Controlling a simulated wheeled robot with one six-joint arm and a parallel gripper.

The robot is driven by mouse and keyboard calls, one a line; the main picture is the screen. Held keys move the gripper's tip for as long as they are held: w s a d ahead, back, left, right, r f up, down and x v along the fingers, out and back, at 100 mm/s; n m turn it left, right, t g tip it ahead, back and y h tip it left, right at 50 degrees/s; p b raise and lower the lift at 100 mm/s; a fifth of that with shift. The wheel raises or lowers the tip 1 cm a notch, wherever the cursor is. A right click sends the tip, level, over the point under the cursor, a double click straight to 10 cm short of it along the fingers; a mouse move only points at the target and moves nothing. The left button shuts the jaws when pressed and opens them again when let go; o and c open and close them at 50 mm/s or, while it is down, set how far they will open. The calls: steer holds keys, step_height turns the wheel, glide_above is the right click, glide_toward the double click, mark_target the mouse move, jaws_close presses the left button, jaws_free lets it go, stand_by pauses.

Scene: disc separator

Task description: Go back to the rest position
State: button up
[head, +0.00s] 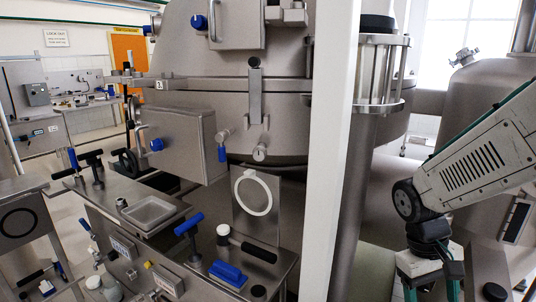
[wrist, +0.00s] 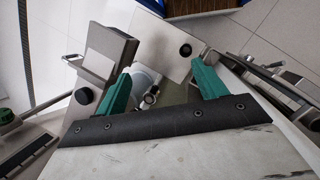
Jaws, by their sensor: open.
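My gripper (head: 432,290) hangs at the lower right of the head view, below my bent grey arm, and points down. Its two green fingers are apart. In the wrist view my gripper (wrist: 160,85) shows both green fingers spread wide with nothing held between them. Beyond the fingers, a white round part and a small metal fitting (wrist: 150,97) show lower down. I cannot tell how far the fingertips are from them.
The large steel separator (head: 270,110) fills the middle. A white post (head: 331,150) stands between it and my arm. A steel bench (head: 200,235) with blue T-handles and a tray is at the lower left. A rounded steel vessel (head: 475,95) stands behind my arm.

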steer(key=s+a+r+t+y, duration=0.1)
steer(key=s+a+r+t, duration=0.1)
steer(key=r, duration=0.4)
steer(key=s+a+r+t+y, duration=0.1)
steer(key=s+a+r+t, duration=0.1)
steer(key=s+a+r, duration=0.3)
steer(key=shift+s+r+m, duration=0.4)
steer(key=shift+s+r, duration=0.1)
steer(key=shift+s, duration=0.7)
